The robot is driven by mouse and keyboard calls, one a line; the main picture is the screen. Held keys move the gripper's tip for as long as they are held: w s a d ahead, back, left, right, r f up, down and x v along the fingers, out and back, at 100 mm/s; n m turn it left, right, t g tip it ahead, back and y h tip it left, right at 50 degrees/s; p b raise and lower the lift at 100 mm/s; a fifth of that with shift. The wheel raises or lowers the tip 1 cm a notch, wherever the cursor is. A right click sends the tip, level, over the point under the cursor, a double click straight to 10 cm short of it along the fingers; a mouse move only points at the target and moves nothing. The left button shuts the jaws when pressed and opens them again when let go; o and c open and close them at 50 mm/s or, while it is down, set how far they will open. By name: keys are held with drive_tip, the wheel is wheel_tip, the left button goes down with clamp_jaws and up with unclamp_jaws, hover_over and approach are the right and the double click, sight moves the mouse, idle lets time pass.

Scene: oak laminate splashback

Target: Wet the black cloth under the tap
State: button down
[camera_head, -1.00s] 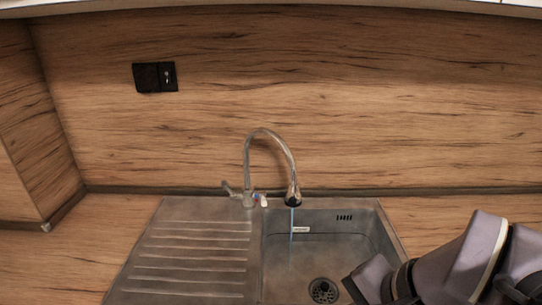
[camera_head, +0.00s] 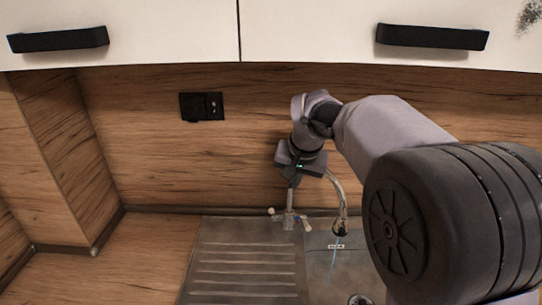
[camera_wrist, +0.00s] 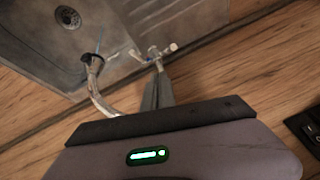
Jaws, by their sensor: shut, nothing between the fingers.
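The tap stands at the back of the sink, its curved spout (camera_head: 339,192) showing in the head view and its spout (camera_wrist: 95,88) in the wrist view. A thin blue stream of water (camera_head: 335,258) runs from it into the basin. The tap's handles (camera_head: 290,216) are at its base, also seen in the wrist view as handles (camera_wrist: 158,52). My gripper (camera_head: 291,184) is shut and empty, pointing down just above the handles; its fingers (camera_wrist: 157,92) show in the wrist view. I cannot tell whether they touch the tap. No black cloth is visible.
The steel drainboard (camera_head: 245,262) lies left of the basin (camera_wrist: 45,40), whose drain (camera_wrist: 68,19) is uncovered. A black socket (camera_head: 201,106) is on the wooden splashback. White cupboards with black handles (camera_head: 432,37) hang above. My arm covers the right side of the head view.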

drive_tip(key=w+a+f+p, duration=0.3)
drive_tip(key=w+a+f, duration=0.1)
drive_tip(key=w, duration=0.5)
drive_tip(key=shift+n+h, duration=0.3)
drive_tip(key=f+b, duration=0.1)
drive_tip(key=f, duration=0.7)
drive_tip(key=w+a+f+b, duration=0.1)
drive_tip(key=f, duration=0.3)
drive_tip(key=shift+w+b, duration=0.1)
drive_tip(key=shift+b, duration=0.25)
drive_tip(key=shift+f, duration=0.15)
